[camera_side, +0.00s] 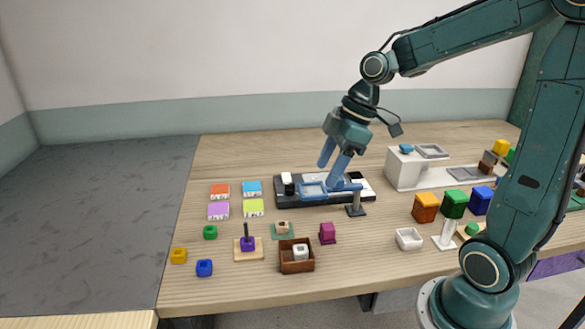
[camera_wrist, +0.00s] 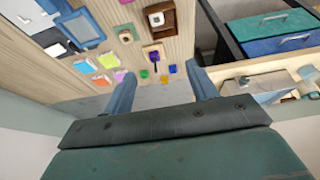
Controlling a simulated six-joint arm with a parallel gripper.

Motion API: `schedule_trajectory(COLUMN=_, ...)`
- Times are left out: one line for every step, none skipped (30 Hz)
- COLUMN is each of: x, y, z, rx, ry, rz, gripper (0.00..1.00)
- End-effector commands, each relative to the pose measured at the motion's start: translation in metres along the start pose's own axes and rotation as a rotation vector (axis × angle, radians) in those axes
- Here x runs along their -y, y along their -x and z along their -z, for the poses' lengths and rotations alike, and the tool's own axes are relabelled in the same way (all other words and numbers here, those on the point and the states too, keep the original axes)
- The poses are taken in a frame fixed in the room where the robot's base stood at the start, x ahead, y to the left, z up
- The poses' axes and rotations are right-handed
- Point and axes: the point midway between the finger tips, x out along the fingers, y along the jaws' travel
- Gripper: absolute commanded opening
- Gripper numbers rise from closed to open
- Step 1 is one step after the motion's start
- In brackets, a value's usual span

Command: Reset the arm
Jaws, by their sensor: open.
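My gripper (camera_side: 331,175) hangs from the teal arm above the black base plate in the middle of the table. Its two blue fingers point down and are apart. In the side view, one fingertip appears close to the blue frame (camera_side: 312,190) on that plate; I cannot tell whether they touch. In the wrist view, my gripper (camera_wrist: 160,72) is open with nothing held between the fingers, and the blue frame (camera_wrist: 82,29) lies off to the upper left.
Small coloured blocks and tiles lie at the left front around a brown box (camera_side: 297,266). A white station (camera_side: 405,172) stands to the right, with orange, green and blue cubes (camera_side: 454,204) before it. A slim stand (camera_side: 355,208) is beside the plate. Bare wood shows behind.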

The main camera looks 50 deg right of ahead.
Motion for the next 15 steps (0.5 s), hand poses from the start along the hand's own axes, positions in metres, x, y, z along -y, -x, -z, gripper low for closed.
schedule_trajectory(x=0.002, y=0.001, z=0.0, rx=0.002, ry=-0.004, rz=-0.004, gripper=0.58)
schedule_trajectory(x=0.004, y=0.002, z=0.001, rx=0.004, ry=-0.01, rz=-0.008, gripper=0.58)
schedule_trajectory(x=0.006, y=0.004, z=0.001, rx=0.006, ry=-0.019, rz=-0.014, gripper=0.58)
schedule_trajectory(x=0.009, y=0.005, z=0.001, rx=0.009, ry=-0.027, rz=-0.018, gripper=0.58)
schedule_trajectory(x=0.011, y=0.006, z=0.001, rx=0.012, ry=-0.038, rz=-0.025, gripper=0.58)
schedule_trajectory(x=0.015, y=0.009, z=0.001, rx=0.016, ry=-0.053, rz=-0.035, gripper=0.58)
schedule_trajectory(x=0.019, y=0.011, z=0.002, rx=0.019, ry=-0.067, rz=-0.043, gripper=0.58)
schedule_trajectory(x=0.022, y=0.013, z=0.001, rx=0.022, ry=-0.082, rz=-0.053, gripper=0.58)
schedule_trajectory(x=0.028, y=0.016, z=0.001, rx=0.025, ry=-0.104, rz=-0.065, gripper=0.58)
schedule_trajectory(x=0.032, y=0.019, z=0.001, rx=0.027, ry=-0.124, rz=-0.077, gripper=0.58)
schedule_trajectory(x=0.036, y=0.021, z=0.0, rx=0.028, ry=-0.142, rz=-0.089, gripper=0.58)
schedule_trajectory(x=0.042, y=0.025, z=-0.001, rx=0.03, ry=-0.17, rz=-0.105, gripper=0.58)
schedule_trajectory(x=0.047, y=0.027, z=-0.002, rx=0.031, ry=-0.191, rz=-0.117, gripper=0.58)
schedule_trajectory(x=0.051, y=0.03, z=-0.003, rx=0.031, ry=-0.213, rz=-0.129, gripper=0.58)
schedule_trajectory(x=0.057, y=0.033, z=-0.005, rx=0.031, ry=-0.243, rz=-0.145, gripper=0.58)
